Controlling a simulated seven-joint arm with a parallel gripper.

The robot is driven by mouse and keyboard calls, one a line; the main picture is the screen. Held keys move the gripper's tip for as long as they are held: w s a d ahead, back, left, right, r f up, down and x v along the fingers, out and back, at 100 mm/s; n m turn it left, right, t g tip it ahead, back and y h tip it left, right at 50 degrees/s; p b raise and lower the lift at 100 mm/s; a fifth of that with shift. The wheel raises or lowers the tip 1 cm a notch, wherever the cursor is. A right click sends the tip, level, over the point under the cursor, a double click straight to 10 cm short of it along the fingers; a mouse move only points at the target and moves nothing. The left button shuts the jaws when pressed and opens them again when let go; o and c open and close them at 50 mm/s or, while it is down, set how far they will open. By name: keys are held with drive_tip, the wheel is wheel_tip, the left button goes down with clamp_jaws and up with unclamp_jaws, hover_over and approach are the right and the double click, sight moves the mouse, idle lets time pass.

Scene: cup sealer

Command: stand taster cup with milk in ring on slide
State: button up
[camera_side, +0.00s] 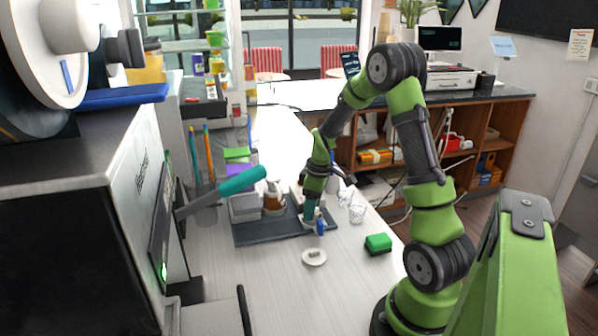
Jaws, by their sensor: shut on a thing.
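My gripper (311,212) points down over the right part of a dark grey tray or mat (250,238) on the light counter. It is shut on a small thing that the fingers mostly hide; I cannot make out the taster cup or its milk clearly. A small blue piece (320,227) shows right by the fingertips; I cannot tell whether it touches them. A white round piece with a raised middle (314,258) lies on the counter in front of the mat. The ring and slide cannot be told apart at this size.
Clear cups (357,213) stand right of my gripper. A green block (378,243) lies near the counter's right edge. Grey boxes (244,208) and a brown-and-white bottle (273,198) stand at the mat's back. A large machine with a teal handle (242,181) fills the left. The front counter is mostly clear.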

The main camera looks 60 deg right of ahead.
drive_tip(key=o, duration=1)
drive_tip(key=shift+f, duration=0.1)
drive_tip(key=shift+o, duration=0.2)
wheel_tip(320, 180, up, 12)
drive_tip(key=s, duration=0.1)
drive_tip(key=s+a+r+m+t, duration=0.1)
drive_tip(key=a+r, duration=0.2)
drive_tip(key=a, duration=0.3)
drive_tip(key=a+r+m+t, duration=0.1)
drive_tip(key=a+r, duration=0.3)
drive_tip(key=a, duration=0.3)
drive_tip(key=s+a+r+m+t+y, duration=0.1)
drive_tip(key=s+a+m+t, duration=0.1)
drive_tip(key=s+a, duration=0.2)
drive_tip(key=s+a+m+t, duration=0.1)
drive_tip(key=s+a, duration=0.3)
drive_tip(key=a, duration=0.5)
drive_tip(key=shift+a+r+m+t+y, duration=0.15)
drive_tip(key=shift+r+m+t+y, duration=0.25)
drive_tip(key=shift+m, duration=0.3)
